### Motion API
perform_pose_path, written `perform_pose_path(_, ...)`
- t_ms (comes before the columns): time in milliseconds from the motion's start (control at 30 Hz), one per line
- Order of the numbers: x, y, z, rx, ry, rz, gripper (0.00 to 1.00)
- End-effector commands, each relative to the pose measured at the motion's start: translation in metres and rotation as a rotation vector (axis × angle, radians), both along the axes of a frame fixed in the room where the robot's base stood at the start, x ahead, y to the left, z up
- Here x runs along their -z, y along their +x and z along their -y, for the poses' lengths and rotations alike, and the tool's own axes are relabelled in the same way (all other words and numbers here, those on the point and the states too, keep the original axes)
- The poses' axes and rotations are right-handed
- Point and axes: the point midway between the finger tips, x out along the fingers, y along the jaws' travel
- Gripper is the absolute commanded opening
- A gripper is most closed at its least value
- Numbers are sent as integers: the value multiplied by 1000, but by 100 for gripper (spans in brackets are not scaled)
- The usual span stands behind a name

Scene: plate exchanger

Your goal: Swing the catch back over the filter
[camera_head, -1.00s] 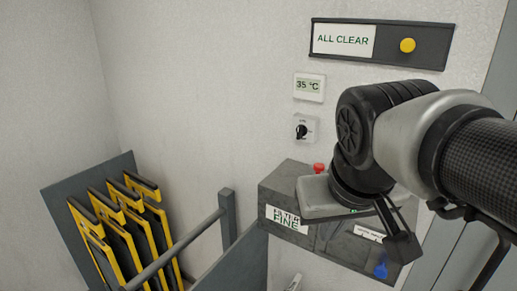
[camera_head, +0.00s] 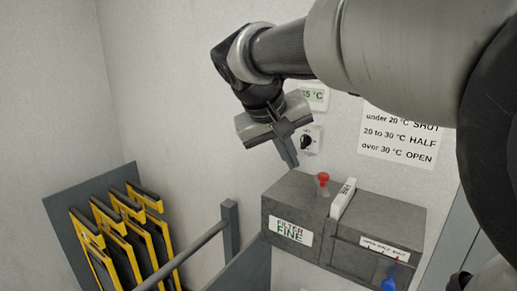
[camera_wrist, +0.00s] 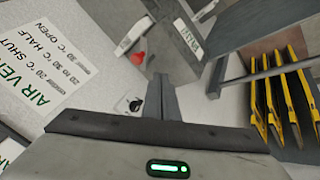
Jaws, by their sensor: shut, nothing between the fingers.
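A grey box (camera_head: 300,206) labelled "FILTER FINE" stands against the wall. A white slab with small lettering, which looks like the filter (camera_head: 343,199), stands upright in its top, its upper part sticking out. A small red catch (camera_head: 322,178) stands on the box top just left of the slab and is not over it. In the wrist view the red catch (camera_wrist: 139,57) is beside the white slab (camera_wrist: 132,36). My gripper (camera_head: 292,165) is shut and empty, pointing down above the box's back left, left of the catch and apart from it.
A dial (camera_head: 308,141) and a temperature display (camera_head: 314,95) are on the wall behind my gripper. A blue knob (camera_head: 388,284) is on the box's lower right front. A grey rail (camera_head: 185,254) and a rack of yellow-framed plates (camera_head: 120,235) stand to the left.

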Motion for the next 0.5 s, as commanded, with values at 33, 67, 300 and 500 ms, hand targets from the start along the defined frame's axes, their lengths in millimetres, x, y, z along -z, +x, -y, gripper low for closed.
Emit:
perform_pose_path(33,11,5,5,2,-2,-5,0)
perform_pose_path(67,17,8,7,2,-2,-5,0)
perform_pose_path(300,43,24,33,5,1,-1,0)
perform_pose_path(500,47,28,53,2,2,0,0)
